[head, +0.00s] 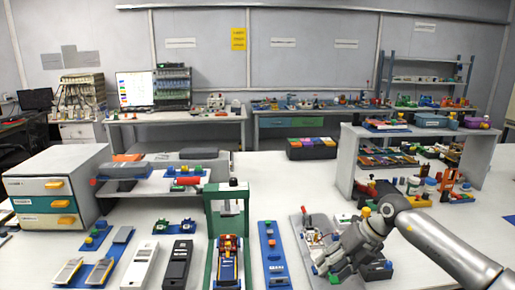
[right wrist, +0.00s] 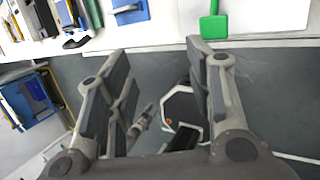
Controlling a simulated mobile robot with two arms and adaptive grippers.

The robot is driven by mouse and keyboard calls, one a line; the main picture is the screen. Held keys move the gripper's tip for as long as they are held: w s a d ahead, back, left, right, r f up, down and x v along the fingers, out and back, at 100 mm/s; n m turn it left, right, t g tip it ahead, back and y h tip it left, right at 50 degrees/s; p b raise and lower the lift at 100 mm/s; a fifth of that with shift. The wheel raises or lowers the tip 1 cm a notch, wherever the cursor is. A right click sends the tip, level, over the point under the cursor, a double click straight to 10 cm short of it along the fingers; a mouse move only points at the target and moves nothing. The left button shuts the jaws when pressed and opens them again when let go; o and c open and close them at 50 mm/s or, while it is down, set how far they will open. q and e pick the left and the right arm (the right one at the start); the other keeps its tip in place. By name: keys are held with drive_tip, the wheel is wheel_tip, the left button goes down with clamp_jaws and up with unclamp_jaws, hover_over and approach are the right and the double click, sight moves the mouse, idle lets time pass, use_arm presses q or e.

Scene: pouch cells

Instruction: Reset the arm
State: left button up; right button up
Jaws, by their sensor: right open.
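My right arm (head: 440,245) comes in from the lower right in the head view. Its gripper (head: 338,262) hangs over the front of the white table, above or beside a grey board (head: 303,228) with small parts, partly hiding it. In the right wrist view the right gripper (right wrist: 160,72) shows its two dark fingers wide apart, with nothing between them. Beyond the fingers are the table's front edge and the grey floor (right wrist: 270,100). My left arm and gripper are not in view.
A green frame (head: 211,215) stands at front centre, beside a blue strip board (head: 273,260). A drawer unit (head: 50,190) stands at left, a white shelf (head: 345,165) with many small items at right. The middle of the table behind the green frame is clear.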

drive_tip(key=s+a+r+t+y, duration=0.25)
drive_tip(key=a+y, duration=0.45)
drive_tip(key=a, duration=1)
drive_tip(key=s+a+r+m+t+y, duration=0.2)
drive_tip(key=a+r+m+t+y, duration=0.25)
drive_tip(key=r+m+t, duration=0.2)
drive_tip(key=s+d+f+m+t+h, duration=0.1)
drive_tip(key=d+f+m+t+h, duration=0.25)
drive_tip(key=d+m+h, duration=0.5)
drive_tip(key=d+f+m+t+h, duration=0.2)
drive_tip(key=d+m+t+h, duration=0.3)
drive_tip(key=m, duration=0.7)
drive_tip(key=s+d+f+m+g+h, duration=0.4)
drive_tip(key=s+d+f+g, duration=0.2)
drive_tip(key=s+f, duration=0.15)
drive_tip(key=s+d+f+m+g, duration=0.15)
drive_tip(key=s+f+g, duration=0.4)
drive_tip(key=s, duration=0.55)
drive_tip(key=s+d+f+m+g, duration=0.15)
drive_tip(key=s+f+g, duration=0.35)
drive_tip(key=s, duration=0.7)
wheel_tip(320, 180, down, 29)
drive_tip(key=s, duration=0.2)
drive_tip(key=s+d+f+g, duration=0.1)
drive_tip(key=s+d+f, duration=0.1)
drive_tip(key=s+f, duration=1.2)
drive_tip(key=shift+s+d+f+g+y, duration=0.3)
drive_tip(key=shift+s+f+g, duration=0.1)
drive_tip(key=shift+s, duration=0.75)
